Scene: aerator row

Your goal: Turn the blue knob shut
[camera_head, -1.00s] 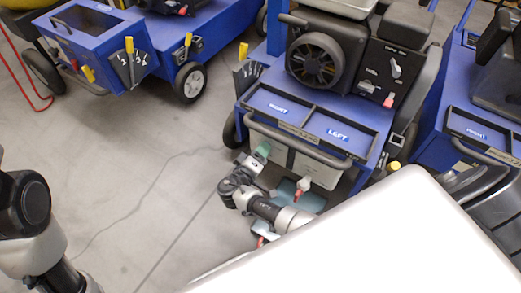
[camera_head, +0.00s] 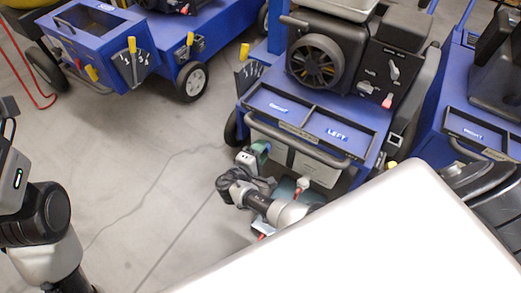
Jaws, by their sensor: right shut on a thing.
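My right gripper (camera_head: 256,152) is at the front of the middle blue cart, near the left end of its front bar. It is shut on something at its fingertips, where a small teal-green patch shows. The gripper covers this spot, so the blue knob's own shape and turn angle cannot be made out. A white fitting with a red handle (camera_head: 303,184) sits to the right of the gripper, apart from it. My left arm is at the left edge, far from the cart, and only part of its hand end (camera_head: 8,112) shows.
The middle cart (camera_head: 352,120) carries trays labelled LEFT and another word, below a dark engine with a round fan (camera_head: 316,62). Other blue carts stand at the back left (camera_head: 95,50) and right (camera_head: 445,150). A white surface (camera_head: 370,240) fills the lower right. Grey floor (camera_head: 150,150) is clear.

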